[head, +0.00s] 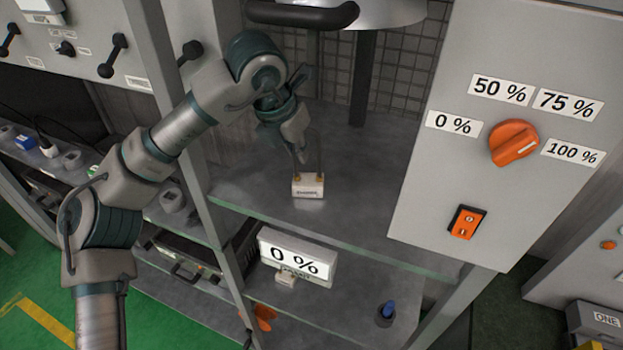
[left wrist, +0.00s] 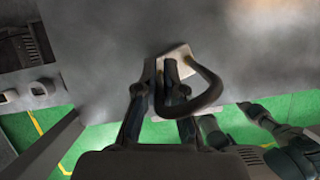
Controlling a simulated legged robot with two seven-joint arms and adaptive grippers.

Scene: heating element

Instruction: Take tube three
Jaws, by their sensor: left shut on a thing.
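A pale block with a small label and two brass-coloured fittings (head: 308,187) stands on the upper glass-edged shelf (head: 380,240). Its label is too small to read surely. A dark looped tube (left wrist: 213,90) rises from the pale block in the left wrist view (left wrist: 180,51); in the head view it is only a faint outline. My left gripper (head: 301,157) is just above the block, its fingers shut on the tube. The left wrist view shows these fingers (left wrist: 160,85) beside the loop, over the block. My right gripper is in neither view.
An orange dial (head: 514,143) with percent labels and an orange switch (head: 466,222) sit on the right panel. A "0 %" display (head: 297,260) and a blue-topped item (head: 387,313) are on the lower shelf. A dark bar (head: 302,15) crosses above my gripper. A grey post (head: 172,90) stands left.

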